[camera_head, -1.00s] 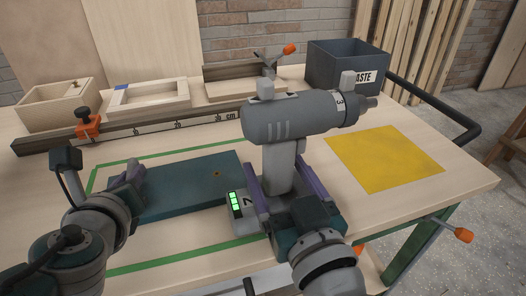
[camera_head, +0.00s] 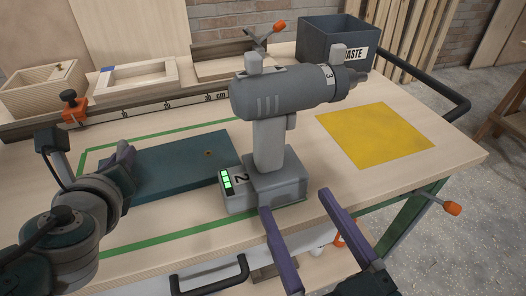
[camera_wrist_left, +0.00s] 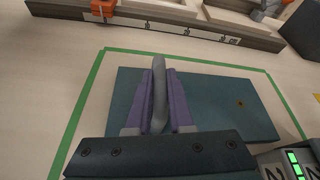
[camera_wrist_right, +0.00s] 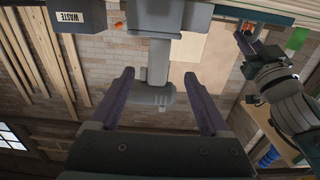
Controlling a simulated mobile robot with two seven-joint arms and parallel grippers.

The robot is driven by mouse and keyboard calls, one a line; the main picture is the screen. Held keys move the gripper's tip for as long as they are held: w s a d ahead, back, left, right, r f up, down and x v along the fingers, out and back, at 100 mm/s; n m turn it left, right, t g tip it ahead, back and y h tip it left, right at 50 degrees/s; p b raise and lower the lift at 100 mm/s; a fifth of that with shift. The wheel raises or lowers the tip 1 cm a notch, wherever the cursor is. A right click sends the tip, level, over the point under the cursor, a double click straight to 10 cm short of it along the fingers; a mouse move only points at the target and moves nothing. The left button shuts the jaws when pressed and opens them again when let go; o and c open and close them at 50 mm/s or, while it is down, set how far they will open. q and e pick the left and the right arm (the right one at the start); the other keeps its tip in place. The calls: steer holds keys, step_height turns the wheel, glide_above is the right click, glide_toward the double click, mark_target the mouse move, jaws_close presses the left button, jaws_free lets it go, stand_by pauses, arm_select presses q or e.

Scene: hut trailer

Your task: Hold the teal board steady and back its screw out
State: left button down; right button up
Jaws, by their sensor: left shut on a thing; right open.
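The teal board (camera_head: 180,165) lies flat inside the green outline on the bench, with a small brass-coloured screw (camera_head: 208,153) near its right end. My left gripper (camera_wrist_left: 160,72) is shut on an upright grey handle-like piece (camera_wrist_left: 158,98) at the board's left part. A grey power drill (camera_head: 272,145) stands upright on its battery base at the board's right end, its chuck pointing right, away from the screw. My right gripper (camera_head: 295,200) is open and empty in front of the drill, clear of its handle. The right wrist view shows the drill (camera_wrist_right: 157,60) beyond the open fingers.
A yellow square (camera_head: 375,135) lies clear at the right. A dark waste bin (camera_head: 330,45) stands behind it. A rule fence (camera_head: 150,105) with an orange clamp (camera_head: 72,105), a wooden box (camera_head: 45,88) and a wooden frame (camera_head: 135,78) line the back.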

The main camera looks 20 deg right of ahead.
steer(key=s+d+n+g, duration=0.2)
steer(key=s+d+g, duration=0.4)
steer(key=s+g, duration=0.4)
steer(key=g, duration=0.4)
steer(key=shift+s+d+r, duration=0.15)
steer(key=shift+s+d, duration=0.05)
steer(key=shift+s, duration=0.1)
steer(key=shift+o, duration=0.4)
steer(key=shift+s, duration=0.15)
steer(key=m+t, duration=0.2)
steer(key=t, duration=1.2)
glide_toward(273, 158)
steer(key=w, duration=0.6)
steer(key=shift+w+d+r, duration=0.25)
steer(key=shift+d+r, duration=0.1)
steer(key=shift+w+a+f, duration=0.15)
steer(key=shift+w+a, duration=0.05)
steer(key=shift+w, duration=1.15)
steer(key=shift+w+a+f, duration=0.15)
steer(key=shift+w, duration=1.15)
